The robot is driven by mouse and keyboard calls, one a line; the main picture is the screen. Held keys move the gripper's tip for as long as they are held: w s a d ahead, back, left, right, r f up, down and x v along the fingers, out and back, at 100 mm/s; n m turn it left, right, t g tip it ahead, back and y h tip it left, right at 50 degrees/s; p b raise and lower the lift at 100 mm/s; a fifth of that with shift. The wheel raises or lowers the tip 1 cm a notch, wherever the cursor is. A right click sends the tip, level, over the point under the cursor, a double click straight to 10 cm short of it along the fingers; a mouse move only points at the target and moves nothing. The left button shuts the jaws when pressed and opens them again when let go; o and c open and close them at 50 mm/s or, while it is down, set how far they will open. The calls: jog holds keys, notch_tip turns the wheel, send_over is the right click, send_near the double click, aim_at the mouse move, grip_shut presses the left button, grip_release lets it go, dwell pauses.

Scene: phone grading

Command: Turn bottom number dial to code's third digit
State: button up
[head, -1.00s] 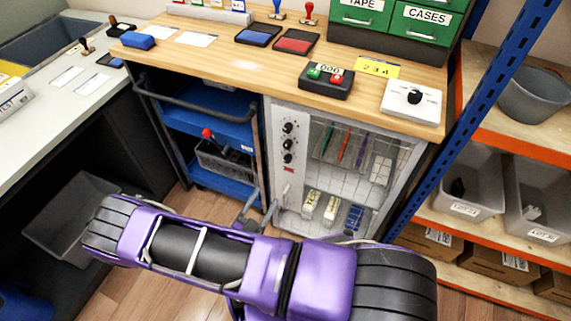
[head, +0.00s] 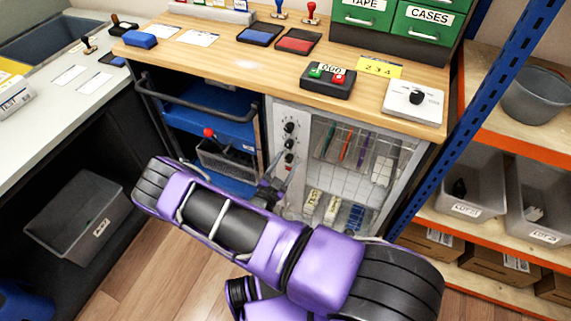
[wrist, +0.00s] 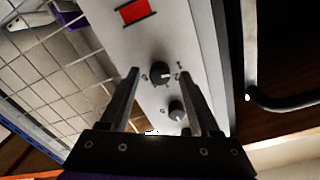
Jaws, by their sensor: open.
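The bottom number dial (head: 288,158) is a round black knob on the white panel of the cabinet, just above a red label. In the wrist view the bottom dial (wrist: 160,73) shows between the fingertips of my gripper (wrist: 159,71), with small digits around it. My gripper is open, one finger on each side of the dial; I cannot tell whether they touch it. The middle dial (wrist: 177,108) shows farther down between the fingers. In the head view my gripper (head: 274,178) is at the panel, partly hidden by my arm. A yellow note (head: 379,68) on the worktop reads 2 3 4.
The cabinet's mesh door (head: 360,165) is right of the panel, with pens and small parts behind it. A blue cart (head: 215,115) with a dark handle stands on the left. A blue upright (head: 480,110) stands to the right.

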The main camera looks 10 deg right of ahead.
grip_shut()
jog(key=shift+m, duration=0.3)
jog(key=m, duration=0.5)
jog(key=shift+b, duration=0.35)
jog(key=m, duration=0.6)
jog(key=shift+m, duration=0.3)
jog(key=m+p, duration=0.1)
jog(key=m, duration=0.5)
jog(key=m+p, duration=0.1)
jog(key=m, duration=0.4)
jog(key=shift+f+y, duration=0.1)
jog(key=shift+y, duration=0.2)
